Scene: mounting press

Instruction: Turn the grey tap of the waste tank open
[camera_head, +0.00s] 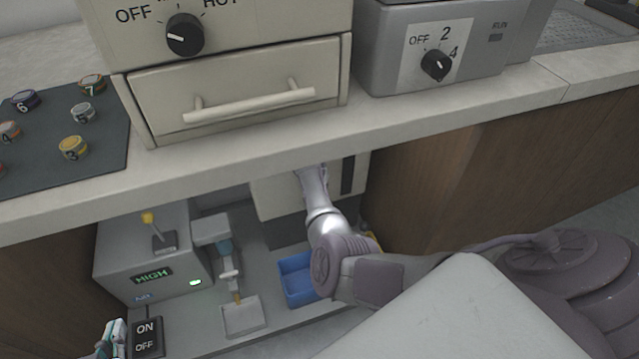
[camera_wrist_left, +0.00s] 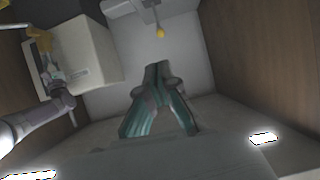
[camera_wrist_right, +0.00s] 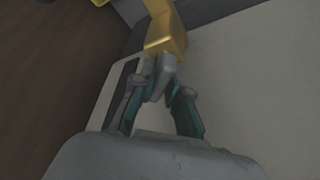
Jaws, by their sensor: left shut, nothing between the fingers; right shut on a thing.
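The waste tank seems to be the cream box with a dark slot (camera_head: 348,175) under the counter. The box also shows in the left wrist view (camera_wrist_left: 88,52). In the right wrist view my right gripper (camera_wrist_right: 162,82) is shut on a small light-grey piece, apparently the grey tap (camera_wrist_right: 168,66). A yellow block (camera_wrist_right: 165,35) sits right beyond it. The fingers hide much of the grey piece. In the head view the counter and my right arm hide this gripper. My left gripper (camera_head: 112,338) is shut and empty at the lower left; it also shows in the left wrist view (camera_wrist_left: 157,72).
Under the counter stand a grey unit reading HIGH (camera_head: 125,260) with a yellow-tipped lever (camera_head: 148,220), a blue bin (camera_head: 297,290), a small tray (camera_head: 243,318) and an ON/OFF switch (camera_head: 146,338). The counter edge (camera_head: 230,163) overhangs them. A wooden panel (camera_head: 450,165) bounds the right.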

